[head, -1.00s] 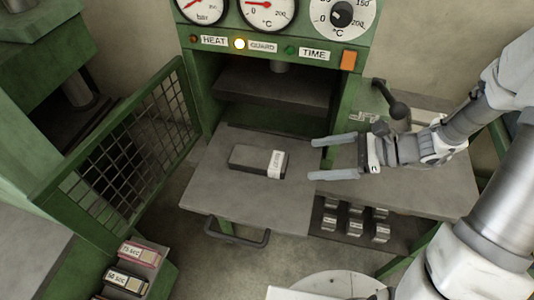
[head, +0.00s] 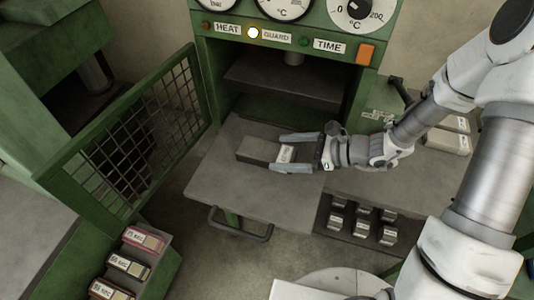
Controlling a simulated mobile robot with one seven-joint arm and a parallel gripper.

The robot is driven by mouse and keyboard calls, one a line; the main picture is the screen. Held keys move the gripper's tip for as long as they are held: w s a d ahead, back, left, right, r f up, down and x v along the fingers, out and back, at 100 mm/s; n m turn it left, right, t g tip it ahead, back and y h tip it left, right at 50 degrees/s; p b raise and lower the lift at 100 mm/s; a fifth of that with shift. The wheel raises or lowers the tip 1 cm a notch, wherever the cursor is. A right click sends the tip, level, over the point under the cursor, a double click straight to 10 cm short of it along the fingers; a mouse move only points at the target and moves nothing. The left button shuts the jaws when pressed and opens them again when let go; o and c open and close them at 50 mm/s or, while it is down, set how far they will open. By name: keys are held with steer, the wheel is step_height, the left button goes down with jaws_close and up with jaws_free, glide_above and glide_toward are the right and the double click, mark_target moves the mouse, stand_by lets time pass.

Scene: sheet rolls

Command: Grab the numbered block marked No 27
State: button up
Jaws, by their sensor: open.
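A grey rectangular block (head: 258,150) with a white label on its right end lies on the metal plate (head: 222,186) in front of the press opening. The label's print is too small to read in this view. My gripper (head: 281,153) reaches in from the right. Its two fingers are open, one on the far side and one on the near side of the block's labelled end. I cannot tell whether they touch it. The block lies flat on the plate.
A green press (head: 210,80) with gauges stands behind. A green mesh guard door (head: 140,140) stands open at left. Labelled blocks (head: 130,264) sit in a rack at lower left. Several small metal blocks (head: 362,222) lie on a lower shelf at right. A handle (head: 240,228) projects below the plate.

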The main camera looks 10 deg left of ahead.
mark_target(268, 150)
steer(key=shift+x, duration=2.7)
steer(key=shift+w+r, duration=0.15)
jaws_close()
